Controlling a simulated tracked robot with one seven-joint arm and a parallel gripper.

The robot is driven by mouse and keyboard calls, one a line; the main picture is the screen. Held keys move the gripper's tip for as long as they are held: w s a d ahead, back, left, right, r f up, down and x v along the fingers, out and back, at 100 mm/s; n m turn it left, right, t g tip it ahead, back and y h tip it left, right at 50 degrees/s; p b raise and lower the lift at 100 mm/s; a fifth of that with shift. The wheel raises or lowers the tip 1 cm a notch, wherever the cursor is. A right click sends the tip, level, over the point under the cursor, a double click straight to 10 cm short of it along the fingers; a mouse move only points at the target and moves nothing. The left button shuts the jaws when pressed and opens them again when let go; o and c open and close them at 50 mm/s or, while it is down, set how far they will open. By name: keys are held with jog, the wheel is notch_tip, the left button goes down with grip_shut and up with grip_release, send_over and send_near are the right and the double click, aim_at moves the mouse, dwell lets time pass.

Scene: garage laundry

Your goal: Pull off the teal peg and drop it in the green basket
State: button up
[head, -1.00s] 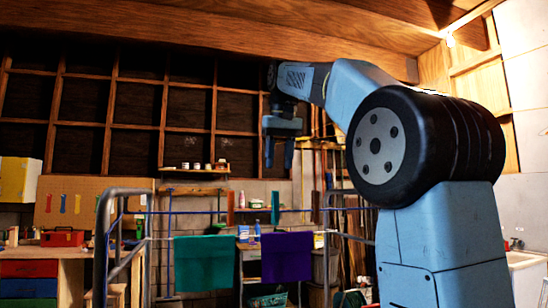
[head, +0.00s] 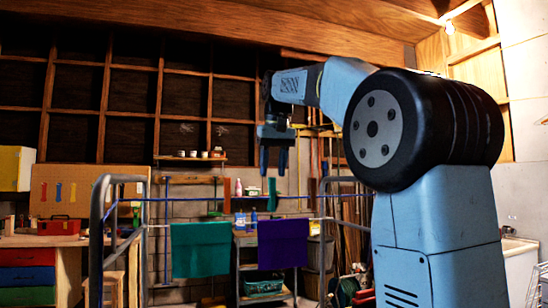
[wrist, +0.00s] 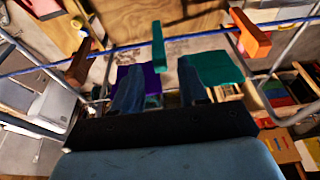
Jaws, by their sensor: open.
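The teal peg (head: 272,194) stands upright on the blue line, between an orange-red peg (head: 227,195) and a brown peg (head: 312,197). In the wrist view the teal peg (wrist: 158,46) is upright near the middle, beyond the fingertips and apart from them. My gripper (head: 273,170) points down, its tips just above the peg in the head view. In the wrist view my gripper (wrist: 160,80) is open and empty, fingers apart. A green basket (head: 265,287) sits on a low shelf below the line, partly behind the purple towel's stand area.
Grey metal rails (head: 99,230) hold the line at the sides. A workbench with a red toolbox (head: 59,226) is at left. Orange (wrist: 250,36) and brown (wrist: 80,60) pegs flank the teal one.

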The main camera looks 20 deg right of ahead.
aim_at(272, 180)
jog(key=shift+x, duration=2.05)
jog(key=shift+f, duration=0.1)
grip_shut()
jog(key=shift+r, duration=3.05)
